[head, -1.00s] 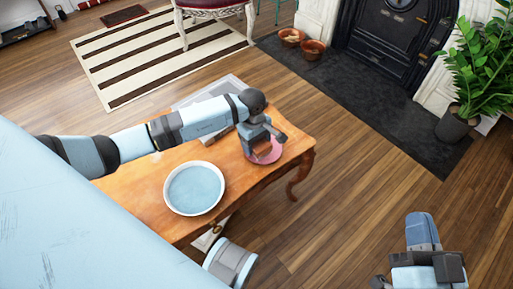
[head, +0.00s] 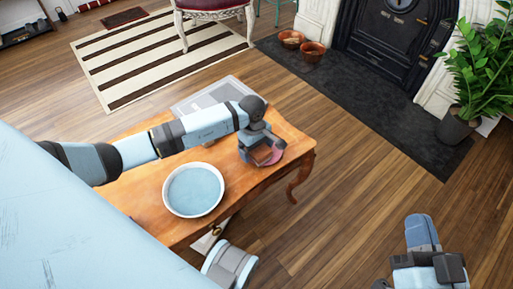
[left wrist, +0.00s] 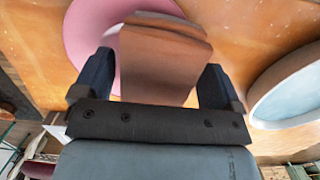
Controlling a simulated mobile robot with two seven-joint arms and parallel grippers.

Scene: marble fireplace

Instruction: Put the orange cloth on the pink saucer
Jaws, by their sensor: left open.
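The pink saucer (head: 279,157) is on the wooden table near its right end, partly covered by the cloth and my gripper. The orange cloth (head: 264,155) looks brownish-orange and overlaps the saucer. In the left wrist view, the cloth (left wrist: 165,60) shows between my open fingers and covers part of the saucer (left wrist: 85,35); part of it extends past the saucer's rim. Whether it rests fully on the saucer is unclear. My left gripper (head: 258,150) is open at the cloth, low over the saucer. My right gripper (head: 422,232) is away from the table at lower right; its jaw opening is unclear.
A white-rimmed, light blue round dish (head: 194,190) stands on the table (head: 233,190) left of the gripper. A grey tray (head: 205,97) lies at the table's back edge. Open floor lies to the right, with a plant (head: 478,75) and fireplace (head: 390,45) beyond.

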